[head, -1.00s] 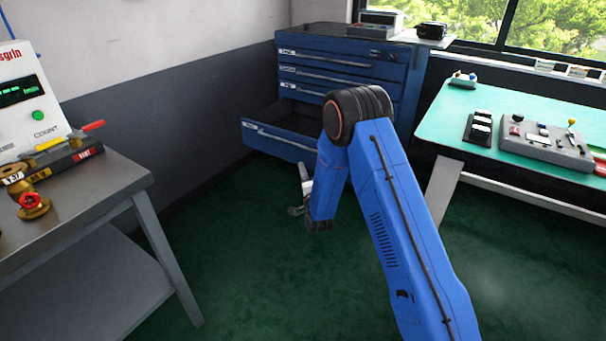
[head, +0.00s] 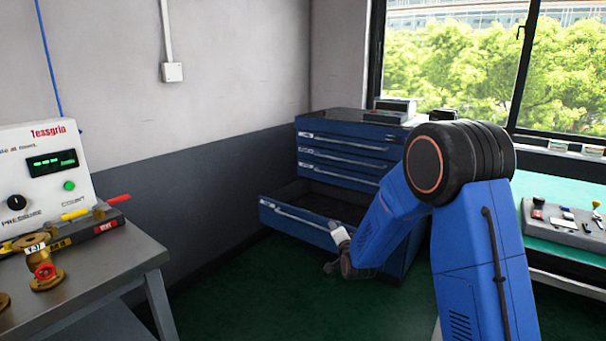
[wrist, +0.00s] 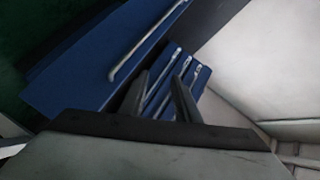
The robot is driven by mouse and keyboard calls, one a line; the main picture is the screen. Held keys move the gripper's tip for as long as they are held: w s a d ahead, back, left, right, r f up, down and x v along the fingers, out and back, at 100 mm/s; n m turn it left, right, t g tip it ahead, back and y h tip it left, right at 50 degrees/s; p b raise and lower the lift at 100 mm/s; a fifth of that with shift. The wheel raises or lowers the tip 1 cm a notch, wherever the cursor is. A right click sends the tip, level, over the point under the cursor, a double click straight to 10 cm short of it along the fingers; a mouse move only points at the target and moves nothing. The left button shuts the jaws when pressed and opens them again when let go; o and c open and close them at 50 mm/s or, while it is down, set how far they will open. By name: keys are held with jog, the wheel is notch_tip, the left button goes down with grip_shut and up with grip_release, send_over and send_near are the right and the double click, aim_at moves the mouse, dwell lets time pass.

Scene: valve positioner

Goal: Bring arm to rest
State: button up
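My blue arm shows in the head view with its large black elbow joint high at the right and its forearm sloping down to the left. My gripper (head: 332,267) hangs low in front of the pulled-out drawer (head: 305,222) of the blue cabinet. In the wrist view my gripper's (wrist: 160,78) two dark fingers stand apart with nothing seen between them. Beyond them are the drawer front with its long handle (wrist: 145,45) and the closed drawers. I cannot tell the exact gap between gripper and drawer.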

jog(key=s+d+r+n+g, duration=0.2)
jog(key=s+d+r, duration=0.15)
jog(key=s, duration=0.35)
jog(key=s+d+r+n+g+h, duration=0.1)
jog(key=s+d+r+n, duration=0.2)
jog(key=s, duration=0.5)
jog(key=s+d+r+g, duration=0.2)
jog(key=s+d+r, duration=0.1)
jog(key=s+r, duration=0.3)
jog(key=s+d+n+g, duration=0.3)
jog(key=s, duration=1.5)
jog(key=s+d+f+n+g+h, duration=0.1)
jog(key=s+d+n+g, duration=0.2)
jog(key=s, duration=1.5)
jog(key=shift+s+d+f+h, duration=0.2)
jog(key=shift+s+d+h, duration=0.1)
jog(key=shift+d, duration=0.35)
jog(key=shift+o, duration=0.3)
jog(key=shift+w, duration=0.1)
